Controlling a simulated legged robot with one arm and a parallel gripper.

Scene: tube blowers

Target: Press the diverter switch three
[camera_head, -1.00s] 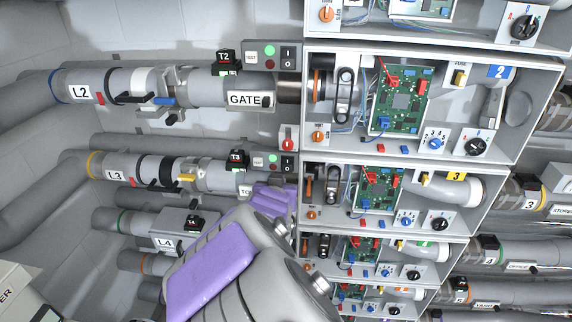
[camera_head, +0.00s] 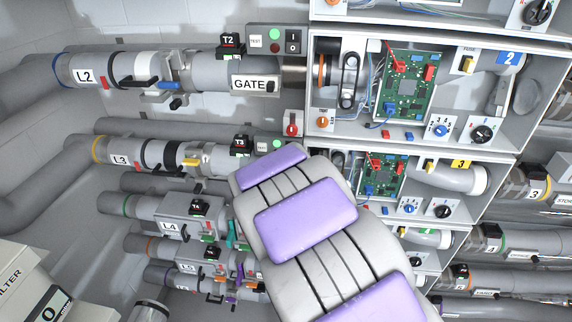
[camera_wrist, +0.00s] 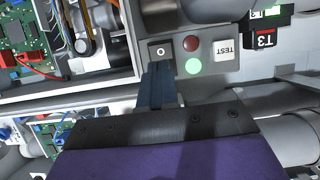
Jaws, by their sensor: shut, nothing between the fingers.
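The T3 switch panel (camera_wrist: 208,66) is a grey plate with a black rocker switch (camera_wrist: 161,50), a dark red lamp, a glowing green lamp (camera_wrist: 193,66) and a white TEST button. My gripper (camera_wrist: 157,68) is shut and empty, its dark fingers pointing at the rocker. The fingertips overlap the rocker's lower part in the wrist view, leaving its "O" half visible. I cannot tell whether they touch it. In the head view the T3 panel (camera_head: 264,146) shows its TEST button and green lamp; my arm hides my fingers, and the rocker is not clearly visible.
The black T3 tag (camera_wrist: 265,39) sits beside the panel. Open cabinets with green circuit boards (camera_head: 406,85) stand right of it. The L3 pipe (camera_head: 122,158) runs left. The T2 panel (camera_head: 276,40) and red knob (camera_head: 292,129) are above.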

